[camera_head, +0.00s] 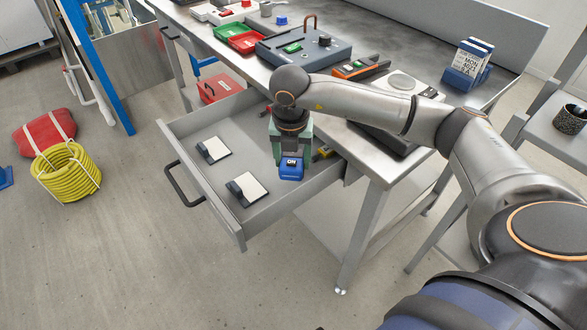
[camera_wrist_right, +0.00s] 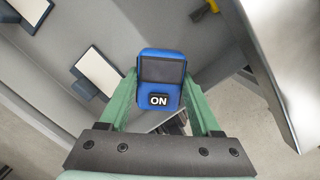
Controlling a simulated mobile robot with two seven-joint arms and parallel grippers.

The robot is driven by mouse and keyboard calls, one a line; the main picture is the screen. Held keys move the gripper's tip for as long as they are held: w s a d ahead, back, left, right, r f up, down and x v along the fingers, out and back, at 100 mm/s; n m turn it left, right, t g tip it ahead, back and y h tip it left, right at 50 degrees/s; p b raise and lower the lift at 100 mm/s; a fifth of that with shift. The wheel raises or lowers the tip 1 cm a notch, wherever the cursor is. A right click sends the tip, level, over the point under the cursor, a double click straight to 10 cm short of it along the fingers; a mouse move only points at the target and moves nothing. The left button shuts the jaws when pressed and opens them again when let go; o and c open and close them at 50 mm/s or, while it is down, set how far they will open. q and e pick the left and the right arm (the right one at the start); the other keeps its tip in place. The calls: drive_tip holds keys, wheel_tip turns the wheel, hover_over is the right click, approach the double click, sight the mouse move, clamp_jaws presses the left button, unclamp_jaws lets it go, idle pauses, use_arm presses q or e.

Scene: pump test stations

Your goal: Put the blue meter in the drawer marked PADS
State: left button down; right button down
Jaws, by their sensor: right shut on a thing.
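The blue meter (camera_head: 291,169) has a dark screen and an ON label, and it also shows in the right wrist view (camera_wrist_right: 160,75). My right gripper (camera_head: 290,158) has green fingers and is shut on the meter, one finger on each side. It holds the meter over the right part of an open grey drawer (camera_head: 213,185). Whether the meter touches the drawer floor I cannot tell. Two pads with white faces (camera_head: 213,150) and (camera_head: 247,188) lie in the drawer. No PADS mark is readable on the drawer. My left gripper is not in view.
The steel bench (camera_head: 380,35) above the drawer holds a blue-grey device (camera_head: 303,50), an orange-and-black meter (camera_head: 361,68), red and green trays (camera_head: 247,42) and a blue card holder (camera_head: 467,66). A yellow hose coil (camera_head: 66,172) lies on the floor at left. A yellow item (camera_head: 325,151) is near the drawer's back.

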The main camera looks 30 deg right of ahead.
sight(294, 168)
drive_tip(key=shift+w+d+f, duration=0.25)
drive_tip(key=shift+f, duration=0.15)
drive_tip(key=f, duration=0.3)
drive_tip(key=shift+w+d+f+b, duration=0.15)
drive_tip(key=shift+d+f+b, duration=0.05)
drive_tip(key=shift+f+b, duration=0.15)
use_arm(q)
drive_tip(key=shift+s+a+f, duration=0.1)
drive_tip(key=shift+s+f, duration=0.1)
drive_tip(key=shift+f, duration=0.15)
use_arm(e)
drive_tip(key=shift+r, duration=0.1)
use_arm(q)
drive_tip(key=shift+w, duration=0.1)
use_arm(e)
drive_tip(key=shift+c, duration=0.5)
unclamp_jaws()
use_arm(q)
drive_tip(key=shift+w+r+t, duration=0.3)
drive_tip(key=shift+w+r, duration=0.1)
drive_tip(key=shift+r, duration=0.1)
